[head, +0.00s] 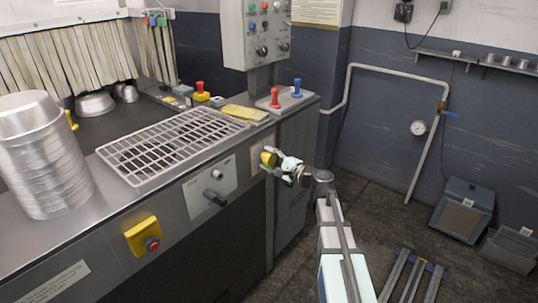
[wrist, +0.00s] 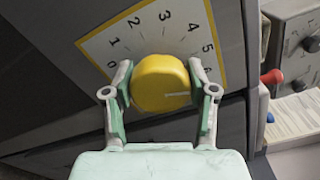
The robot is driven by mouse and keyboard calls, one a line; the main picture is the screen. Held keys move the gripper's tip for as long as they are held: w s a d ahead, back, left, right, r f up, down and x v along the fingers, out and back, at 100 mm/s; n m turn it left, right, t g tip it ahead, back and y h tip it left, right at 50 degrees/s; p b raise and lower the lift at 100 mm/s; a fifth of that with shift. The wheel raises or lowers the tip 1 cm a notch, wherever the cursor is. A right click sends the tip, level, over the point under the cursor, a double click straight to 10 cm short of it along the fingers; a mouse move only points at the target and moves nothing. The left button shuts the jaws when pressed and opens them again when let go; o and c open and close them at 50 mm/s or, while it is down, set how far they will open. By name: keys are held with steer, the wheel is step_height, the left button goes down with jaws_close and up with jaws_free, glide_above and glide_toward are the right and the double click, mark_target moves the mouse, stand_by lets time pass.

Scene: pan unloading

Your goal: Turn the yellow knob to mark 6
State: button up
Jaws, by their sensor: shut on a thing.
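The yellow knob (wrist: 160,84) sits on a white dial plate (wrist: 101,46) with a yellow border and printed marks 0 to 6. The white pointer line on its face points right, toward my right finger, on the side of the 6. The finger partly covers that area, so I cannot tell if the line meets the 6 exactly. My gripper (wrist: 162,92) is shut on the knob, one finger on each side. In the head view the knob (head: 266,159) is on the bench's front panel, with my gripper (head: 275,161) at it from the right.
A panel with a black handle (head: 215,197) and a yellow box with a red button (head: 150,243) are left of the knob. A wire rack (head: 170,150) and stacked pans (head: 45,160) stand on the bench. A blue box (head: 462,210) is on the floor at right.

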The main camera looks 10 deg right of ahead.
steer(key=shift+w+r+m+p, duration=0.1)
steer(key=shift+r+m+p, duration=0.1)
steer(key=shift+m+p, duration=0.8)
steer(key=shift+m, duration=0.3)
steer(key=o, duration=1.2)
steer(key=shift+f, duration=0.1)
steer(key=v, duration=1.2)
